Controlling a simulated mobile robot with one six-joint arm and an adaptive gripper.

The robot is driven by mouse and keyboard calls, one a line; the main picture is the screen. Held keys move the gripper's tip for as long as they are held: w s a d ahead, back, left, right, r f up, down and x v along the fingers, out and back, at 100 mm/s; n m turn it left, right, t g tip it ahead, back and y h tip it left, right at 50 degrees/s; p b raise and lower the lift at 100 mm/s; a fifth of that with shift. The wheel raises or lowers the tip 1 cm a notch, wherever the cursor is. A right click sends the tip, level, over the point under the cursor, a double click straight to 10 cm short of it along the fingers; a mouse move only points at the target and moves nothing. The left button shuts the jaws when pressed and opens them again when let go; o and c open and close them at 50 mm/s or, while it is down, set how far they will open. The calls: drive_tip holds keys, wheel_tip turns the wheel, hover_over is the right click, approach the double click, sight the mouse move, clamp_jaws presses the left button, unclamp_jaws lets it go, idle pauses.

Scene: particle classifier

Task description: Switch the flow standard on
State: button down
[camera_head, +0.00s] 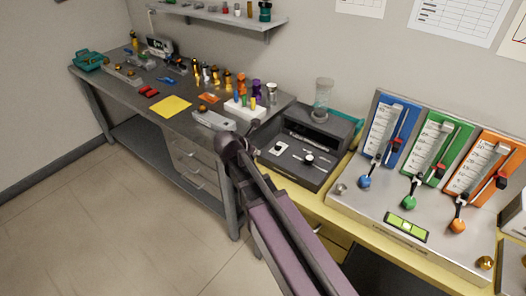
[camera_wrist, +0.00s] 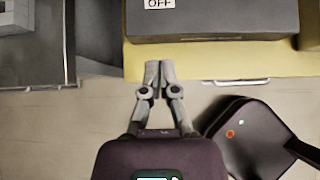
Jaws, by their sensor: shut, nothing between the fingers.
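A dark grey console (camera_head: 296,170) stands on the yellow bench and looks like the flow standard; I cannot read its name plate. Its top face carries a small white plate with a knob (camera_head: 281,148) and a slim lever-like control (camera_head: 310,158). In the wrist view the console's front edge (camera_wrist: 215,22) shows at the top, with a white label reading OFF (camera_wrist: 159,3) cut by the frame. My gripper (camera_wrist: 154,68) is shut and empty. Its tips appear at the yellow bench's front edge, apart from the console and below the label in the picture.
A panel with blue, green and orange flow columns (camera_head: 440,145) stands right of the console. A glass cylinder (camera_head: 323,95) stands behind it. The grey bench (camera_head: 120,93) at left holds brass pieces and a yellow sheet (camera_head: 170,105). The floor (camera_head: 110,215) in front is clear.

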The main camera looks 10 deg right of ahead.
sight(276, 150)
drive_tip(key=b+x, duration=0.7)
drive_tip(key=x, duration=0.3)
drive_tip(key=shift+f, duration=0.15)
drive_tip(key=shift+w+d+r, duration=0.2)
drive_tip(key=shift+w+d, duration=0.8)
drive_tip(key=shift+w, duration=0.1)
drive_tip(key=shift+w+d, duration=0.3)
drive_tip(key=shift+d, duration=0.05)
